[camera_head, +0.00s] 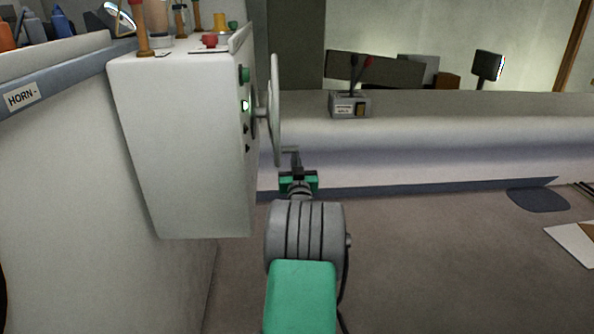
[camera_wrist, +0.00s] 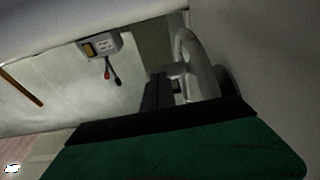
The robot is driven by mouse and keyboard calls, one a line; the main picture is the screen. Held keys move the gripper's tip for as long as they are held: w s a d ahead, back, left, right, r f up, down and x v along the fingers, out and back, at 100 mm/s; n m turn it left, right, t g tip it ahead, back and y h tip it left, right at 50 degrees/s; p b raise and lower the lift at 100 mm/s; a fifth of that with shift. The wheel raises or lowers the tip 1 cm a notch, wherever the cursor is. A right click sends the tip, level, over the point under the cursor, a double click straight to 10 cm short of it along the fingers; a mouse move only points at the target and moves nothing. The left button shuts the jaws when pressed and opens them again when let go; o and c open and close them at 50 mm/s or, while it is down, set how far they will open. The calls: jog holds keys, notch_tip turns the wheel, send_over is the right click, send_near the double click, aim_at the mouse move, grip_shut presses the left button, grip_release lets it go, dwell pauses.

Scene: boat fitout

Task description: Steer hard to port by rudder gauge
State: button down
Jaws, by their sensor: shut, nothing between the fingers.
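A grey steering wheel (camera_head: 275,112) is mounted on the right face of the white console (camera_head: 180,150) and is seen nearly edge-on. In the wrist view, part of the wheel (camera_wrist: 203,72) shows as a curved light rim just right of the fingers. My gripper (camera_head: 297,163) is at the wheel's lower right, close to its lower rim. Its dark fingers (camera_wrist: 157,92) are shut and hold nothing. I cannot tell whether they touch the wheel. No rudder gauge can be made out; the console's right face is too oblique to read.
A grey lever box (camera_head: 349,105) with dark and red-tipped levers stands on the ledge behind; it also shows in the wrist view (camera_wrist: 100,45). Small items, including a red knob (camera_head: 209,40), stand on the console top. A HORN label (camera_head: 22,96) is at left.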

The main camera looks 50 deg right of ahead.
jog(key=v, duration=1.3)
jog(key=shift+s+a, duration=0.2)
dwell(0.3)
